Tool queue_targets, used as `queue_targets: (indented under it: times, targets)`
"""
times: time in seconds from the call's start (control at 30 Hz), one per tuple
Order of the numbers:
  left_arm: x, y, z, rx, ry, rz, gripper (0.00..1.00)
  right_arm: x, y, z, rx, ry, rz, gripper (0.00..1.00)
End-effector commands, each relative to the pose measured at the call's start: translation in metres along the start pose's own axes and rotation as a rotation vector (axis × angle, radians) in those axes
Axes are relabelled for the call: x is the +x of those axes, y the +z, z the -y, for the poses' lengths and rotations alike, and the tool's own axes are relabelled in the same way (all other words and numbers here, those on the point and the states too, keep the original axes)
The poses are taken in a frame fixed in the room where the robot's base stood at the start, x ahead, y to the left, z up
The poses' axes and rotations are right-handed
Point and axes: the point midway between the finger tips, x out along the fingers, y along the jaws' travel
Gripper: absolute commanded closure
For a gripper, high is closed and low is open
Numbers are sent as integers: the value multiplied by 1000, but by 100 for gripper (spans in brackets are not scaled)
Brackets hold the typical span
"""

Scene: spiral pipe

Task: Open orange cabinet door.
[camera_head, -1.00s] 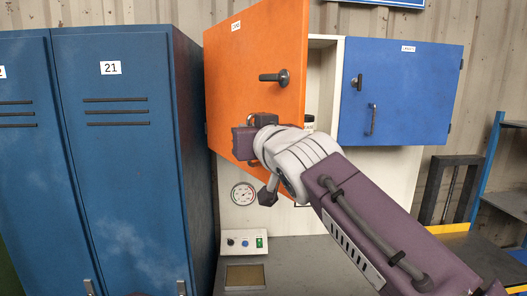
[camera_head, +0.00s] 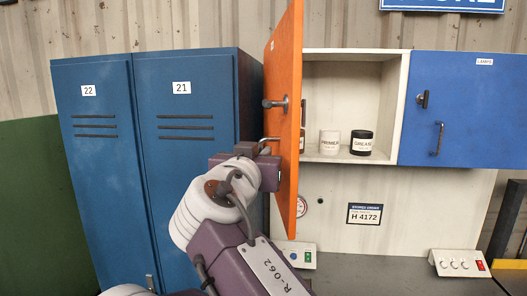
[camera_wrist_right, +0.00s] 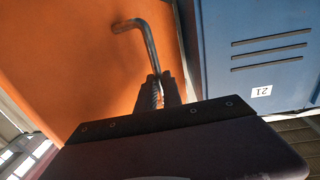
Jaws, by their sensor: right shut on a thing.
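The orange cabinet door (camera_head: 286,120) stands wide open in the head view, seen nearly edge-on, hinged at the left of the white cabinet (camera_head: 397,110). A dark latch knob (camera_head: 276,103) sticks out from its face. Below it is the bent metal handle (camera_head: 269,140). My right gripper (camera_head: 266,151) is at that handle. In the right wrist view, the gripper's fingers (camera_wrist_right: 158,88) are closed around one end of the handle (camera_wrist_right: 146,45), against the orange door (camera_wrist_right: 70,60). My left gripper does not show.
Blue lockers (camera_head: 180,150) stand just left of the door. The open compartment holds a white primer can (camera_head: 329,143) and a dark grease can (camera_head: 361,143). A blue door (camera_head: 460,110) is shut at right. A control box (camera_head: 459,263) sits on the grey bench (camera_head: 385,277).

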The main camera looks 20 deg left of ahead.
Motion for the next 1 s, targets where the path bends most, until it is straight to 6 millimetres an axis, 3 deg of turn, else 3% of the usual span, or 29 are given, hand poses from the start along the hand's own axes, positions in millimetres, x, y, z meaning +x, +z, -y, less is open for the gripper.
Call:
queue_targets:
  times: [0.17,0.2,0.57,0.8,1.0]
  targets:
    - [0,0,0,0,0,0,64,0,-1,0,-1,0,-2,100]
    - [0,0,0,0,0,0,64,0,-1,-1,-1,0,-2,82]
    - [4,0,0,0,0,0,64,-4,1,0,1,-3,-1,81]
    - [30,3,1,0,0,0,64,-54,4,2,2,-6,-2,81]
    - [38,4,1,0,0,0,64,-84,2,1,0,-3,0,81]
